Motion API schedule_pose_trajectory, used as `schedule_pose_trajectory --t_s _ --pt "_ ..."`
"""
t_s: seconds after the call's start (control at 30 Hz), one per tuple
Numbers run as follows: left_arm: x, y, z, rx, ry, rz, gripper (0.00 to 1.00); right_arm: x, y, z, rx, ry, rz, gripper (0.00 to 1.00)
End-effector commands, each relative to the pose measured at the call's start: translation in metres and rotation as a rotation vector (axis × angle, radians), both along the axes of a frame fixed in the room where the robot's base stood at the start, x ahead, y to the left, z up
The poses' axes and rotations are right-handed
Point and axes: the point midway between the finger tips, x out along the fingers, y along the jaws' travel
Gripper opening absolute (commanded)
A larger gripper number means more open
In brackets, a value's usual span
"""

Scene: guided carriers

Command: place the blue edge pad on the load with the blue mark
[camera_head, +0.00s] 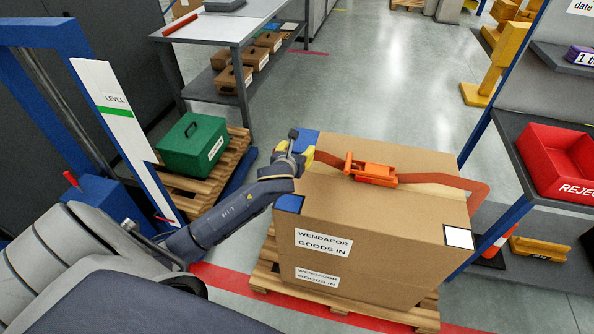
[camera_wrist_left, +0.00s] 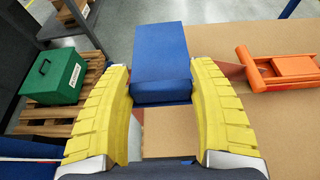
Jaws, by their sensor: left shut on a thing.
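The load is a large cardboard box (camera_head: 385,215) on a wooden pallet. A blue mark (camera_head: 290,203) is at its near left corner and a white mark (camera_head: 459,237) at its near right corner. My left gripper (camera_head: 296,153) is over the box's left edge, beyond the blue mark. It is shut on the blue edge pad (camera_head: 307,139), which shows between the yellow fingers in the left wrist view (camera_wrist_left: 160,55). I cannot tell whether the pad touches the box. An orange strap with a ratchet (camera_head: 371,171) runs across the box top. My right gripper is not in view.
A green case (camera_head: 193,146) sits on another pallet at the left. A grey bench (camera_head: 228,28) with brown boxes below stands behind. At the right, a shelf holds a red reject bin (camera_head: 560,160). Open floor (camera_head: 380,85) lies behind the load.

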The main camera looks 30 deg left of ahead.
Motion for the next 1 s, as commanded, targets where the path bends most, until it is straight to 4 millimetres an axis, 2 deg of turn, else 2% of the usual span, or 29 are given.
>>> schedule_pose_trajectory --t_s 0.03,0.2,0.53,0.8,1.0 --pt "-0.001 0.0 -0.012 0.0 0.004 0.001 0.3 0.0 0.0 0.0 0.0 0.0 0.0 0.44" --pt "0.0 0.0 -0.037 -0.001 0.002 0.0 0.3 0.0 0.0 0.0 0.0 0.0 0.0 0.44" --pt "0.0 0.0 -0.056 0.0 0.0 0.001 0.3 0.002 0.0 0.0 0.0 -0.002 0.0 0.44" --pt "0.0 0.0 -0.088 -0.001 0.001 0.0 0.3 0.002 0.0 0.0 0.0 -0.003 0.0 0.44" --pt "0.0 0.0 -0.093 0.0 -0.001 -0.001 0.3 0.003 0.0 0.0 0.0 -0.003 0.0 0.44"
